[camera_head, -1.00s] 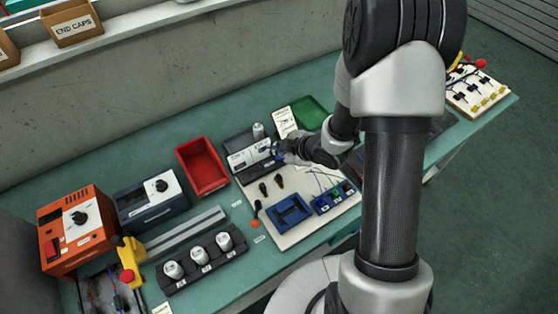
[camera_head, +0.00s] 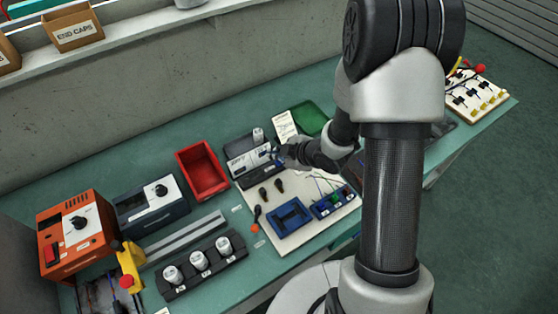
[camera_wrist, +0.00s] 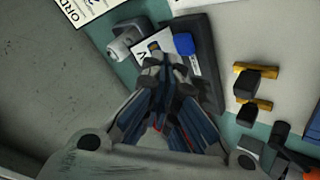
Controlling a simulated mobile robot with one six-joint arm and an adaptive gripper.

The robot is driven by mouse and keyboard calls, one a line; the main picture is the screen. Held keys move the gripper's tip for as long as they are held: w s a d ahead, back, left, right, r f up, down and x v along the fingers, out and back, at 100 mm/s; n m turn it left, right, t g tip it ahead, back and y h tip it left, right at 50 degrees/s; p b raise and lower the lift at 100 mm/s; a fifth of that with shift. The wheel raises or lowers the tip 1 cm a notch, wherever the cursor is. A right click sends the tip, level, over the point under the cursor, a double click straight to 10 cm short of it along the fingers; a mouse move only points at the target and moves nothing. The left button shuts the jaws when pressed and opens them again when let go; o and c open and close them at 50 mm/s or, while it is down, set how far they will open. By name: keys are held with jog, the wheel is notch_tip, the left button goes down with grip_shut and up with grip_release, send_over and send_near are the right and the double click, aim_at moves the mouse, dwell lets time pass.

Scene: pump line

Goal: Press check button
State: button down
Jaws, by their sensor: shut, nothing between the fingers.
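A dark tester-like unit with a pale printed panel (camera_head: 250,160) stands at the back of the white board in the head view. The wrist view shows its dark body (camera_wrist: 205,62) and a blue round cap (camera_wrist: 184,44) at the panel's edge, which may be the check button; no label for it is readable. In the head view my gripper (camera_head: 281,154) is at the unit's right end. I cannot tell whether the fingertips touch it; they hide part of the panel.
A white cylinder (camera_wrist: 126,44) stands beside the unit. A red bin (camera_head: 203,170) is left, a green tray (camera_head: 310,118) behind. Two dark fittings (camera_head: 263,193), a blue fixture (camera_head: 289,217) and a blue connector block (camera_head: 334,202) occupy the white board (camera_head: 285,244).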

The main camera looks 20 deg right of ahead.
aim_at(277, 163)
jog(key=shift+f, duration=0.1)
dwell(0.3)
jog(key=shift+f+b, duration=0.3)
jog(key=shift+b, duration=0.15)
jog(key=shift+f+b, duration=0.45)
jog(key=shift+f, duration=0.05)
dwell(0.4)
jog(key=shift+r, duration=0.1)
jog(key=shift+r+p, duration=0.75)
jog(key=shift+r, duration=0.05)
jog(key=shift+r, duration=0.15)
notch_tip(277, 163, up, 5)
jog(key=p, duration=0.4)
dwell(0.7)
